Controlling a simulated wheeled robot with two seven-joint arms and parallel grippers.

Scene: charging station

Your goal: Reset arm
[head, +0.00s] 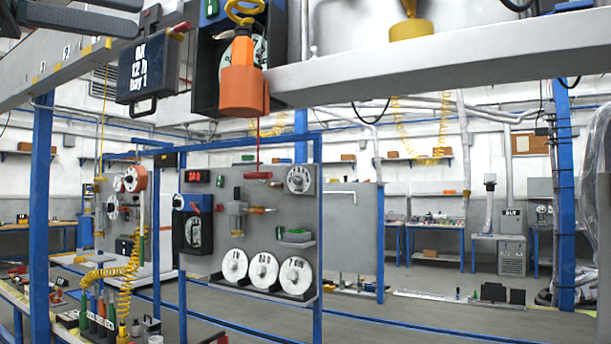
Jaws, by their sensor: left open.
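My left gripper (128,15) is at the top left corner of the head view, dark grey, with its fingers apart and nothing seen between them. My right gripper is not in view.
A panel (335,215) with gauges and three white discs stands in a blue frame. Yellow coiled hose (115,272) is at lower left. The floor (440,322) at right front is mostly clear.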

